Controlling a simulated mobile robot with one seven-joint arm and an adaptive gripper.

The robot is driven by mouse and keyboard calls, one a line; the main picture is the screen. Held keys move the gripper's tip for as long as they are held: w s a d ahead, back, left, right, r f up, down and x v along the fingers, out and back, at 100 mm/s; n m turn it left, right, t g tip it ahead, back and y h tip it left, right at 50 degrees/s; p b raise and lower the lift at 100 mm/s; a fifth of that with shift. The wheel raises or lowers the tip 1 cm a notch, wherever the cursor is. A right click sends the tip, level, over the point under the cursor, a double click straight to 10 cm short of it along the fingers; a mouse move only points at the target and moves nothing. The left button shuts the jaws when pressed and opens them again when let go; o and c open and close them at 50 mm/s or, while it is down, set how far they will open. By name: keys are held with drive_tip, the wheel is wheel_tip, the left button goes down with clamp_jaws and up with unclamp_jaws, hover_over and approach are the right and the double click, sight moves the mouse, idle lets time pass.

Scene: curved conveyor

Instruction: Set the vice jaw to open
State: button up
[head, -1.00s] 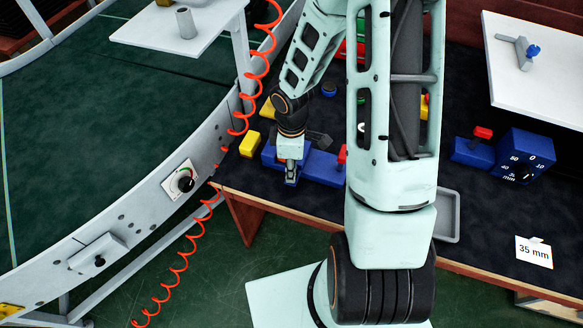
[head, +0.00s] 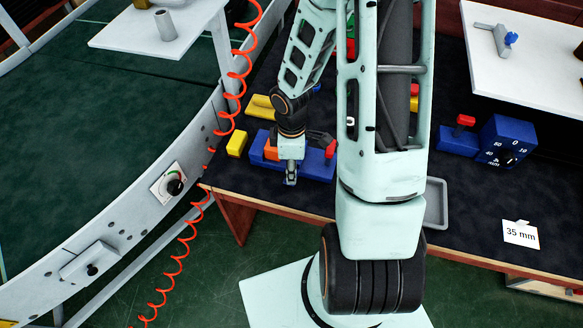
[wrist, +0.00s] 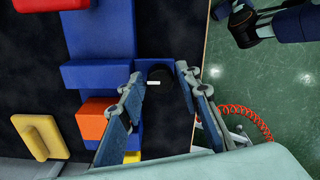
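A blue fixture, which looks like the vice (head: 318,164), sits near the table's front edge in the head view. It has an orange block (head: 271,149) at its left and a red part (head: 331,149) at its right. The wrist view shows its blue body (wrist: 95,74), the orange block (wrist: 93,120) and a round black knob (wrist: 160,77) with a white mark. My gripper (head: 291,179) points down at the fixture's front side. In the wrist view my gripper (wrist: 160,92) is open, its fingers apart on either side of the knob. Contact cannot be told.
A yellow block (head: 237,143) lies left of the fixture. A blue dial box (head: 516,132), a grey tray (head: 436,204) and a "35 mm" card (head: 520,234) are to the right. A red coiled hose (head: 234,86) hangs by the curved conveyor (head: 110,130).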

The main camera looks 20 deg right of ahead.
wheel_tip(320, 180, up, 12)
idle(0.5)
idle(0.4)
